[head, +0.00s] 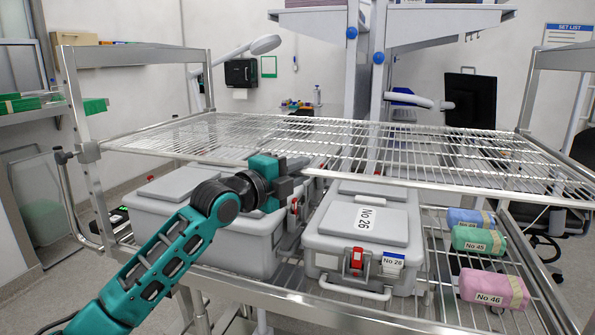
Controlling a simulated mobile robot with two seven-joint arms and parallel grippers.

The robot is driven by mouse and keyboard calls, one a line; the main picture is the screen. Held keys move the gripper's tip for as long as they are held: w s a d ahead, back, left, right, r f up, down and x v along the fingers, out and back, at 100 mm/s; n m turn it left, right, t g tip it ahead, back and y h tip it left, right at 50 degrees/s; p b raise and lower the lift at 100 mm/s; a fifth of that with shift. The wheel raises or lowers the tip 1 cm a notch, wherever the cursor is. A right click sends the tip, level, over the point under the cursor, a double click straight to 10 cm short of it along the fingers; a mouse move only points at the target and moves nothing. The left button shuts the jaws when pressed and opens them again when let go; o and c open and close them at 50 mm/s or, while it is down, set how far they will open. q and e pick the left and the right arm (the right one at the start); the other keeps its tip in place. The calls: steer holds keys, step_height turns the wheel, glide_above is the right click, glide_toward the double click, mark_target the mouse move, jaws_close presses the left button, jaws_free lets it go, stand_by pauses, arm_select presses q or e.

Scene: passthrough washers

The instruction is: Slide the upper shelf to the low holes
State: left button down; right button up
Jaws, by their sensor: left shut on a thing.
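The upper shelf (440,158) is a chromed wire rack that spans the trolley frame, above the grey boxes. It looks roughly level. Its left end is close to the left post (86,150) and its right end close to the right post (526,100). My teal left arm reaches in from the lower left, over the left box. My right gripper is not in view.
Under the shelf stand a left grey lidded box (225,225) and a box labelled No 26 (360,235). Pink (495,288), green (478,240) and blue (468,217) wrapped packs lie on the lower wire shelf (455,300) at right. White columns stand behind.

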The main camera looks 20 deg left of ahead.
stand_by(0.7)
arm_select(q)
step_height(320, 180, down, 7)
steer(key=b, duration=0.2)
steer(key=shift+b, duration=0.4)
steer(key=c, duration=1.2)
jaws_free()
steer(key=shift+o, duration=0.6)
steer(key=shift+r, duration=0.15)
steer(key=shift+s+a, duration=0.1)
